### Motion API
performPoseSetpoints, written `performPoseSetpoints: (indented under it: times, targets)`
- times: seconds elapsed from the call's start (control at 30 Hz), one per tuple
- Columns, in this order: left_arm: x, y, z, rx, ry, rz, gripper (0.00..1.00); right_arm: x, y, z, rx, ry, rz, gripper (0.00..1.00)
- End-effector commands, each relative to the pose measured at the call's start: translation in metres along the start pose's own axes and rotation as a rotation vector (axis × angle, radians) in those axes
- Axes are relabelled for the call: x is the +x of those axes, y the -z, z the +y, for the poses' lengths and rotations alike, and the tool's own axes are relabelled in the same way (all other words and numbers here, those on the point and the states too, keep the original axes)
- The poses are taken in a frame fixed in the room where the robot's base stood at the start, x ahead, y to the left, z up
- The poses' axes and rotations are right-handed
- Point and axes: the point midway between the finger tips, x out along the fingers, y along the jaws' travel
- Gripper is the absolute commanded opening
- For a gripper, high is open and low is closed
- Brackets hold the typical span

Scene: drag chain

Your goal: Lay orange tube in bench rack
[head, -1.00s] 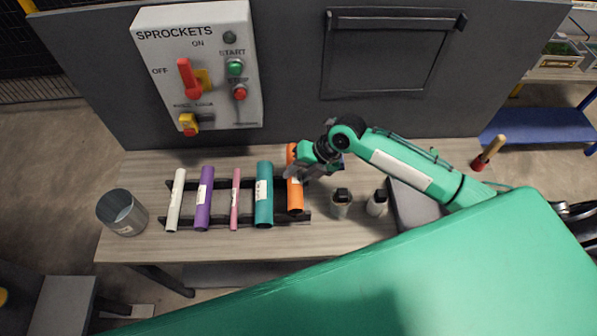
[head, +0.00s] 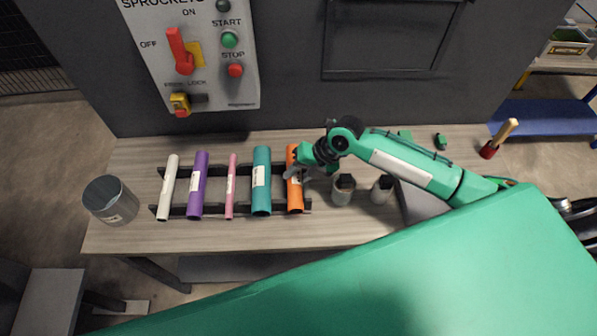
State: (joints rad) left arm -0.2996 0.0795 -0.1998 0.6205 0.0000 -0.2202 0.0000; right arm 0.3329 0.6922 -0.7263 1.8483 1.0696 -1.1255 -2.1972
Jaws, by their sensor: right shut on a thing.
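The orange tube (head: 295,200) lies at the right end of the black bench rack (head: 181,211), beside the teal tube and roughly parallel to it. It appears to rest across the rack's rails. My right gripper (head: 297,173) is shut on the orange tube near its middle, coming in from the right and hiding part of it. My left gripper is not in view.
White (head: 168,188), purple (head: 198,186), pink (head: 230,188) and teal (head: 262,182) tubes lie in the rack. A metal can (head: 110,201) stands left. Two bottles (head: 342,190) stand right of the rack. A grey control panel (head: 196,55) rises behind.

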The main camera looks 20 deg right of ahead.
Motion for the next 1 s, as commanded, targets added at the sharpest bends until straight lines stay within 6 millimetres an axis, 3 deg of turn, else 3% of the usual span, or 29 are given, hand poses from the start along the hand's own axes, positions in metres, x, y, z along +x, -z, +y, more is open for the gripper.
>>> performPoseSetpoints:
  times: [0.47, 0.5, 0.6, 1.0]
  targets:
    - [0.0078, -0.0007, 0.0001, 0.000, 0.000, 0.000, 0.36, 0.0079, -0.0003, -0.0050, -0.001, -0.001, -0.001, 0.04]
    - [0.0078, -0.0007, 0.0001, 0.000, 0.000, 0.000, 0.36, 0.0079, -0.0004, -0.0050, -0.001, -0.001, -0.001, 0.41]
    - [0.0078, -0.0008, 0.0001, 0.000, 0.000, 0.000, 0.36, 0.0080, -0.0003, -0.0051, -0.001, -0.001, -0.001, 0.61]
    - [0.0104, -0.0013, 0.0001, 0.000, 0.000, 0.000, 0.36, 0.0028, -0.0007, -0.0065, 0.000, 0.000, -0.001, 0.61]
